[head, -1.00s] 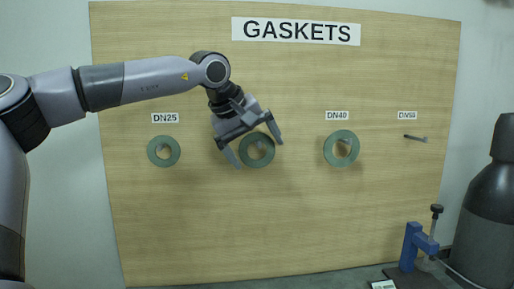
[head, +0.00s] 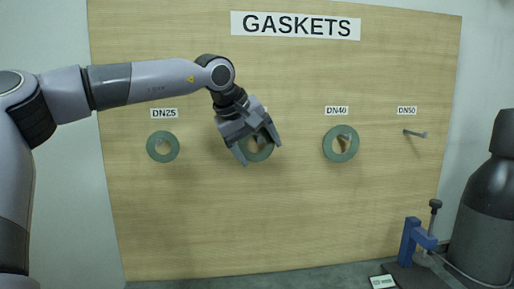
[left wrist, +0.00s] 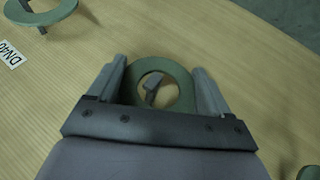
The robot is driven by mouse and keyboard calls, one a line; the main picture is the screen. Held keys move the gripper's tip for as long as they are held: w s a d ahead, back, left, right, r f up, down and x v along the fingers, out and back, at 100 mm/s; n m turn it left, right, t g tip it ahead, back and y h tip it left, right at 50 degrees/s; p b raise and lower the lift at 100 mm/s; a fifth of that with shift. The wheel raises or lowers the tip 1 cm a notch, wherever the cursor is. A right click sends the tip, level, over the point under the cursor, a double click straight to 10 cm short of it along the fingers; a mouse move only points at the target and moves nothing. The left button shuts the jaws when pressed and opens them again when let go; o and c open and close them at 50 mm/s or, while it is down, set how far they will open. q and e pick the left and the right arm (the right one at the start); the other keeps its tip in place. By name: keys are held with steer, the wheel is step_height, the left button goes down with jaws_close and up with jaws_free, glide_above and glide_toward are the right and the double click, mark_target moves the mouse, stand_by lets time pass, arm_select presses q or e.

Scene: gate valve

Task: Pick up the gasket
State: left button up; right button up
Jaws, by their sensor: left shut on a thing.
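The gasket in my left gripper is a flat green ring (head: 257,159), second from the left on the wooden board. My left gripper (head: 257,148) is shut on its outer rim, one finger on each side. In the left wrist view the gasket (left wrist: 160,64) sits between the two fingers, and the peg (left wrist: 151,88) shows through its hole. The gasket is still around or right at its peg. Its label is hidden behind my gripper. My right gripper is not in view.
A DN25 gasket (head: 151,148) hangs to the left and a DN40 gasket (head: 327,145) to the right. The DN50 peg (head: 415,134) is bare. A blue clamp-like stand (head: 410,240) and a dark cylinder (head: 485,205) stand at lower right. The lower board is clear.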

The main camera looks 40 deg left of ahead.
arm_select(q)
steer(key=shift+r, duration=0.35)
steer(key=shift+s+d+r+b, duration=0.1)
steer(key=shift+d+r+b, duration=0.1)
steer(key=shift+d+b, duration=0.1)
steer(key=s+d+b, duration=0.5)
steer(key=s+d, duration=0.6)
steer(key=d, duration=0.2)
steer(key=shift+d, duration=0.3)
steer(key=shift+a, duration=0.15)
